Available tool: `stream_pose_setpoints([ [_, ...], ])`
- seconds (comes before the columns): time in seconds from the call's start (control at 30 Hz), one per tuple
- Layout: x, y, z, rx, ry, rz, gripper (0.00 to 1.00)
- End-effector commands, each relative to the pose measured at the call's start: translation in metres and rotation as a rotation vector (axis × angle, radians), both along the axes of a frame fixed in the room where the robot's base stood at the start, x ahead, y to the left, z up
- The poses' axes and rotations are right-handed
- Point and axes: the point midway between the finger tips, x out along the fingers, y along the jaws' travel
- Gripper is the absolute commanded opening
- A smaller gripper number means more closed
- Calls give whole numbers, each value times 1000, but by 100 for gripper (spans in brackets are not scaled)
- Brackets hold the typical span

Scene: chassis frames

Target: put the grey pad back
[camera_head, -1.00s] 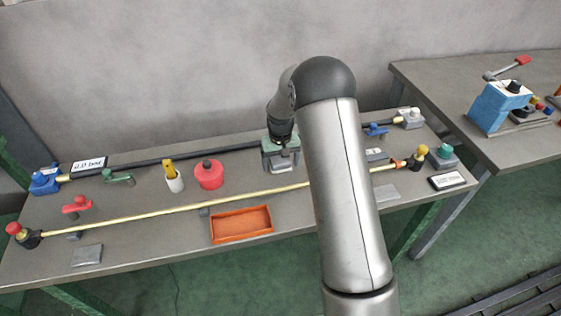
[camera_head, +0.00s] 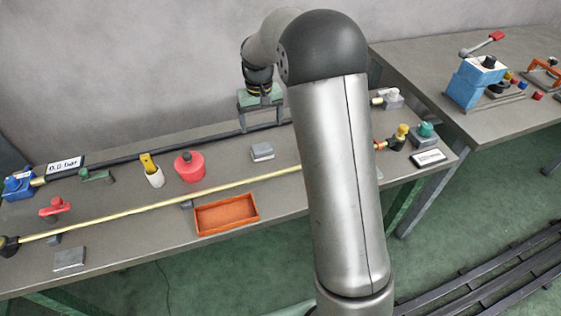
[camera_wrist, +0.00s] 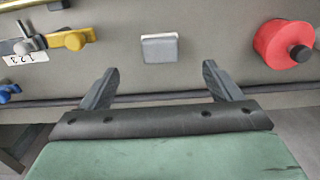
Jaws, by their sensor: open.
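A small grey pad (camera_head: 262,152) lies flat on the workbench, between the yellow rod and the black bar, to the right of the red round pot. In the wrist view the grey pad (camera_wrist: 160,48) sits ahead of the fingertips, centred between them and not touched. My gripper (camera_head: 261,122) is raised over the back of the bench, behind the pad. Its two fingers are apart with nothing between them, as the wrist view of my gripper (camera_wrist: 160,68) also shows. Another flat grey plate (camera_head: 70,260) lies at the bench's front left.
An orange tray (camera_head: 226,214) stands at the front. The red pot (camera_head: 190,167) and a white-and-yellow piece (camera_head: 152,170) stand left of the pad. The yellow rod (camera_head: 120,216) crosses the bench. My arm hides part of the right side.

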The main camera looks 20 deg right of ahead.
Motion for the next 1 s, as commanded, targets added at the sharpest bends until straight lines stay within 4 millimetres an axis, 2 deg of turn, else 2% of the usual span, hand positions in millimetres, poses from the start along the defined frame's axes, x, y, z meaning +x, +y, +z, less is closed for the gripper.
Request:
stream_pose_setpoints([
  [0.03, -19, 1, 16, 0, -7, 0, 85],
  [0.1, -54, 2, 34, 0, -12, -1, 85],
  [0.17, -90, 2, 47, 1, -18, -2, 85],
  [0.23, -135, 3, 58, 2, -23, -4, 85],
  [0.4, -240, 4, 62, 5, -33, -8, 85],
  [0.5, -286, 4, 55, 6, -38, -11, 85],
  [0.6, -317, 4, 47, 7, -40, -13, 85],
  [0.7, -332, 4, 41, 8, -40, -14, 85],
  [1.0, -335, 4, 40, 8, -39, -14, 85],
])
